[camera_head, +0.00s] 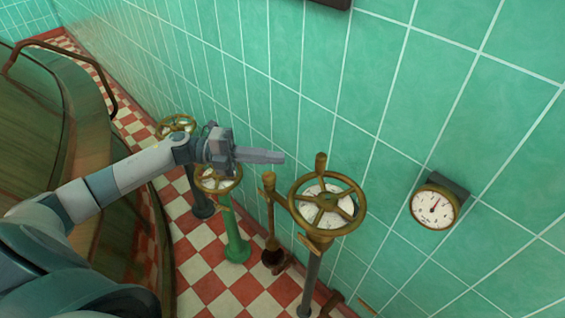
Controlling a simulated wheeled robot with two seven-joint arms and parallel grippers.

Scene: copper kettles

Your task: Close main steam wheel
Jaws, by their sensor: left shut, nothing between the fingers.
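A brass valve wheel with spokes (327,204) stands nearest me on a dark post, right of centre. A second brass wheel (218,180) sits on a green post, partly behind my left gripper. A third brass wheel (176,125) stands farther back on a dark post. The picture does not tell which one is the main steam wheel. My left gripper (280,158) is shut and empty, its fingers pointing right. In the picture it lies up and left of the nearest wheel and looks apart from it. My right gripper is not in view.
Green tiled wall (440,90) runs along the right, with a round gauge (433,208) mounted on it. A large copper vessel (85,110) with a curved rail fills the left. The floor (205,260) is red and white checks.

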